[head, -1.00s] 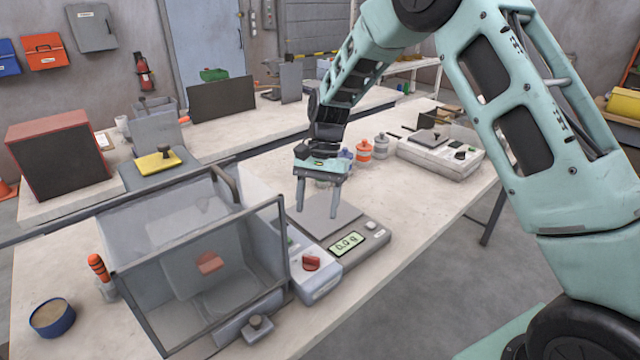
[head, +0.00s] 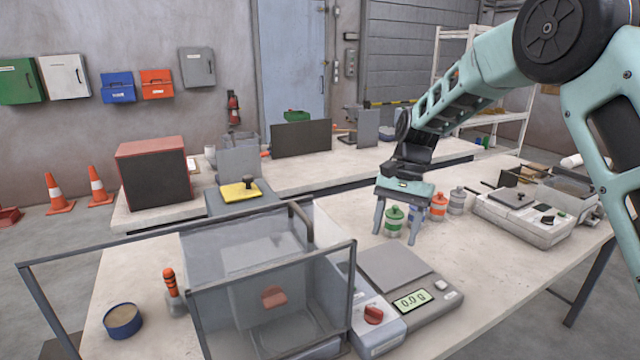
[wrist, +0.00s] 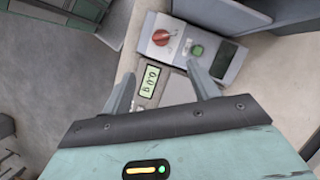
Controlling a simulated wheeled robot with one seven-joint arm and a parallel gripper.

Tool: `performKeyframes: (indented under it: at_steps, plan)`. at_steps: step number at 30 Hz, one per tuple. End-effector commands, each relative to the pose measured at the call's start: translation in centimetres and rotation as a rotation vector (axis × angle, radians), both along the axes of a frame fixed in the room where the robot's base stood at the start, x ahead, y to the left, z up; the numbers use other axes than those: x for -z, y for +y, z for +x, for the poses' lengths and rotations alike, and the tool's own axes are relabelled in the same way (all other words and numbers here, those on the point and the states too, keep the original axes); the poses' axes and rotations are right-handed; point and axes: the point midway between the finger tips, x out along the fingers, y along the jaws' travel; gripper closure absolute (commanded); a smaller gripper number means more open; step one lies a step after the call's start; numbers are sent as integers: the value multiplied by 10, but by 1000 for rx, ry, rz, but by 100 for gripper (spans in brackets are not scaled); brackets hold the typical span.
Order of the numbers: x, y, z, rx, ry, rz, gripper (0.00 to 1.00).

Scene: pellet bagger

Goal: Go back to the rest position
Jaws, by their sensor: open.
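My gripper (head: 396,240) is open and empty in the head view. It hangs with its fingers pointing down, above the bench beyond the scale. In the wrist view my gripper (wrist: 160,90) shows its two fingers spread, with nothing between them but the scale below. The scale (head: 395,266) has a bare grey plate and its display reads 0.0 g. Its display also shows in the wrist view.
A clear-walled box (head: 245,255) stands left of the scale, beside a unit with a red knob (head: 373,315). Several small lidded jars (head: 437,206) stand behind my gripper. A white device (head: 525,217) is at the right. The bench's front right is clear.

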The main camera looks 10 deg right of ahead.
Motion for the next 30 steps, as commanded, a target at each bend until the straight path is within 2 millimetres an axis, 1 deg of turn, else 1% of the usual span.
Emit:
performKeyframes:
  at_steps: [2, 5, 9, 12, 18, 24, 25, 26, 27, 29, 30]
  plan:
    - [-3, -5, -8, -23, -32, -8, 40]
    - [-6, -17, -29, -90, -112, -33, 40]
    - [-8, -39, -73, -246, -266, -87, 40]
    - [-7, -51, -103, -358, -358, -123, 40]
    - [-5, -66, -151, -531, -485, -177, 40]
    - [0, -74, -193, -678, -584, -222, 40]
    - [0, -73, -198, -703, -595, -225, 40]
    - [-2, -57, -197, -740, -591, -205, 40]
    - [-3, -42, -201, -779, -585, -183, 40]
    - [-5, -21, -209, -840, -576, -154, 40]
    - [-6, -7, -215, -883, -568, -136, 40]
